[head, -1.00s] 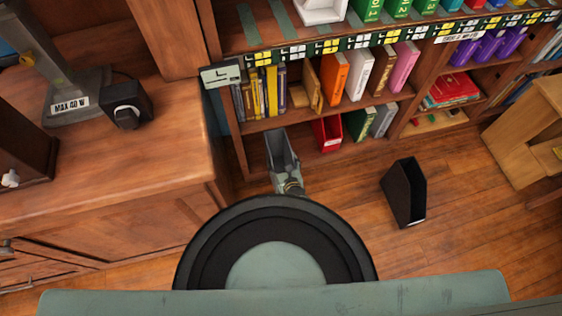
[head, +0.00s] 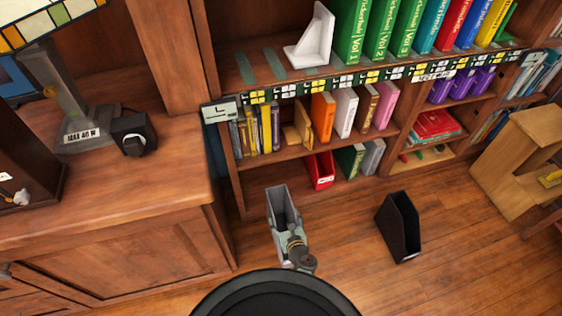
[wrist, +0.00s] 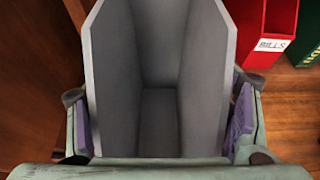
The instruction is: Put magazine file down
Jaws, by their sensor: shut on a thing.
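A grey, open-topped magazine file (head: 280,206) is held upright in my gripper (head: 285,232), in front of the bookcase's lower shelves. In the wrist view the empty grey file (wrist: 160,75) fills the middle, with the purple finger pads of my gripper (wrist: 165,125) pressed on both its sides. The file's base is hidden, so I cannot tell whether it touches the floor or shelf. A black magazine file (head: 399,226) stands on the floor to the right, apart from my gripper.
A red file (head: 320,171), labelled BILLS in the wrist view (wrist: 268,30), stands on the bottom shelf beside green and grey files. A wooden cabinet (head: 110,200) is at left and a wooden stool (head: 520,160) at right. Wood floor (head: 345,235) lies free between the held and black files.

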